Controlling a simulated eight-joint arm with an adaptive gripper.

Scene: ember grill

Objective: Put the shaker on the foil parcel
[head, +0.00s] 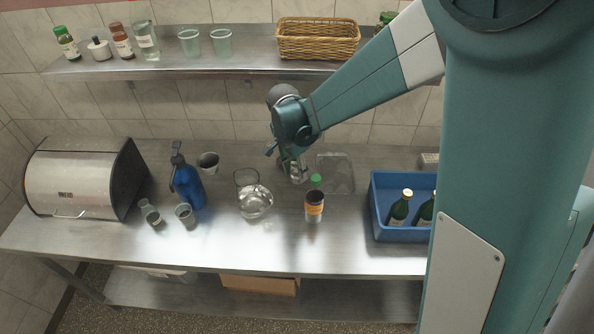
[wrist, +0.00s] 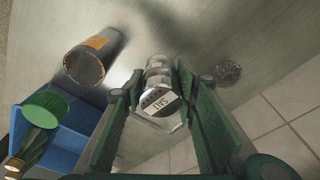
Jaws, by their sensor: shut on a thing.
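The shaker (wrist: 158,99) is a small clear one with a metal top and a label that seems to read "SALT". My gripper (wrist: 158,88) is shut on it, with a green finger pad on each side. In the head view my gripper (head: 290,166) is over the back middle of the counter, with the shaker (head: 299,174) partly visible below it. A shiny, crumpled round thing, which looks like the foil parcel (head: 255,202), lies on the counter to the front left of my gripper. It also shows in the wrist view (wrist: 228,73), apart from the shaker.
A dark can with an orange band (head: 314,208) and a green-capped container (head: 316,181) stand near my gripper. A clear tray (head: 336,172) lies right of it. A blue crate (head: 400,232) holds bottles. A blue bottle (head: 188,186) stands left. A shelf (head: 220,66) runs above.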

